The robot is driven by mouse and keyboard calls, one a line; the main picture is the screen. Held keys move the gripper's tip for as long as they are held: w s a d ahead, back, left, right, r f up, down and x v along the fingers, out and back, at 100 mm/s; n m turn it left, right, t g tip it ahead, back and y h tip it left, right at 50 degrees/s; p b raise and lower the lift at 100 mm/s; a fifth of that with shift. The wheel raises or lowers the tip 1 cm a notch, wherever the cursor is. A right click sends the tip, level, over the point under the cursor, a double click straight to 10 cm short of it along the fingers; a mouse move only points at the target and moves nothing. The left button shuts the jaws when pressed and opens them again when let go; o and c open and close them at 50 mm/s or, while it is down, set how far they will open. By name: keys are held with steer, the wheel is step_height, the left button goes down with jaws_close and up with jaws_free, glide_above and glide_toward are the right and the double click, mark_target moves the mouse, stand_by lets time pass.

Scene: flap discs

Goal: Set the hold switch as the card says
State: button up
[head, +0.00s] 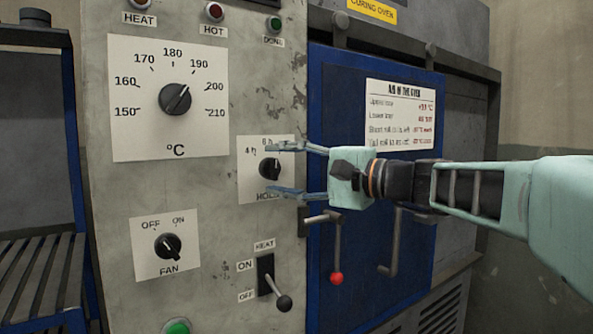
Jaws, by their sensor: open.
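The hold switch (269,168) is a small black knob on a white plate marked "4 h" and "6 h", with the "HOLD" label below partly covered. Its exact setting is hard to make out. My gripper (274,170) reaches in from the right, its two fingers spread above and below the knob. I cannot tell whether they touch it. A white card (400,114) on the blue oven door is headed "AIR IN THE OVEN" and has black and red lines too blurred to read fully.
The temperature dial (174,99) points between 190 and 200. Below are the fan knob (168,246) and the heat lever (272,284), its handle down towards OFF. A red-knobbed door lever (336,250) hangs below my gripper. A slatted blue rack (40,270) stands at left.

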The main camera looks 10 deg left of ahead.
steer(key=shift+d, duration=0.1)
steer(key=v, duration=1.1)
steer(key=shift+d, duration=0.35)
steer(key=shift+s, duration=0.15)
